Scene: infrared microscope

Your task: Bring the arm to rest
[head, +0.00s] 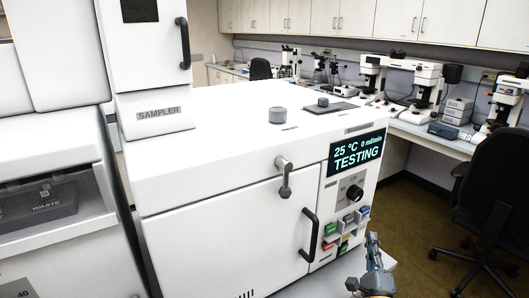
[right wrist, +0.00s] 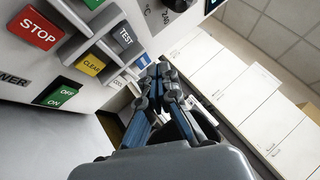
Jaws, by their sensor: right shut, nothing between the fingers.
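My right gripper (head: 372,240) is at the lower right of the head view, in front of the white instrument (head: 220,235) and its button panel. In the right wrist view the gripper (right wrist: 163,72) has its fingers together with nothing between them. It is close to the panel, beside the grey TEST button (right wrist: 125,38) and the yellow CLEAN button (right wrist: 90,65). I cannot tell whether a fingertip touches the panel. The display (head: 356,153) reads 25 °C, 0 ml/min, TESTING. My left gripper is not in view.
The red STOP button (right wrist: 40,30) and green ON/OFF switch (right wrist: 60,92) are near the gripper. A door handle (head: 309,235) sticks out left of the panel. A black chair (head: 495,190) stands at right. Open floor (head: 425,225) lies between.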

